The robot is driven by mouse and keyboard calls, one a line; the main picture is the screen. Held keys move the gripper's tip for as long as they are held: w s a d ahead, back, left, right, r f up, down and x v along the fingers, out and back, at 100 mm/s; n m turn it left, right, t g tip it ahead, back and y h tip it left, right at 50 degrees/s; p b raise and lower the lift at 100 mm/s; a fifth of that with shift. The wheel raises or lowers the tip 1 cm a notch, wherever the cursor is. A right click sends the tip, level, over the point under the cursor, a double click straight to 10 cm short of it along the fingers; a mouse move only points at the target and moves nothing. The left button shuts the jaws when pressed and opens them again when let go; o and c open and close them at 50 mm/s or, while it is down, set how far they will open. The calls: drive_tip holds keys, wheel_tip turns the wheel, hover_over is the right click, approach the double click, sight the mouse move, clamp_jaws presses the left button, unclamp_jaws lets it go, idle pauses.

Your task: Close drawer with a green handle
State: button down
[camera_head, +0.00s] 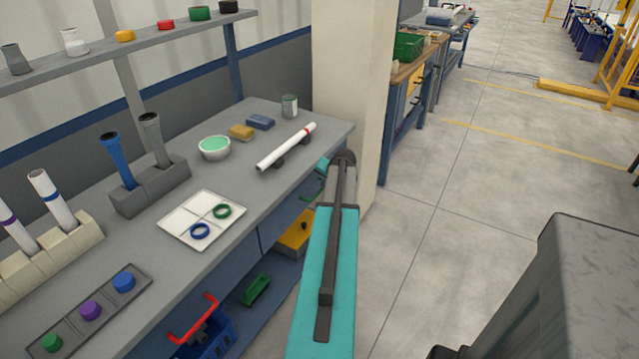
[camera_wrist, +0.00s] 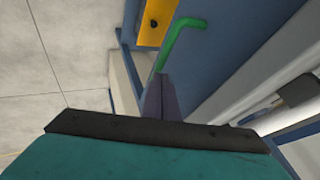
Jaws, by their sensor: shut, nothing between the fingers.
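The green handle (camera_head: 313,191) shows in the head view under the far end of the workbench, partly hidden by my arm. In the wrist view the green handle (camera_wrist: 178,42) stands out from a blue panel (camera_wrist: 235,45), near my fingertips. My gripper (camera_wrist: 163,82) is shut and empty, its dark fingers pointing toward the lower end of the handle. I cannot tell whether they touch it. In the head view my arm hides the fingers, and I cannot tell how far the drawer stands out.
The workbench (camera_head: 120,230) holds a white pipe (camera_head: 287,147), a white tray (camera_head: 202,219) with two rings, a bowl (camera_head: 214,147) and pipe holders. A red handle (camera_head: 193,320) juts out at the near front. A yellow bin (camera_head: 296,232) sits below.

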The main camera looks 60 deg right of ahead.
drive_tip(key=b+v, duration=0.1)
drive_tip(key=v, duration=0.8)
drive_tip(key=shift+s+a, duration=0.1)
drive_tip(key=shift+s, duration=0.05)
idle(0.4)
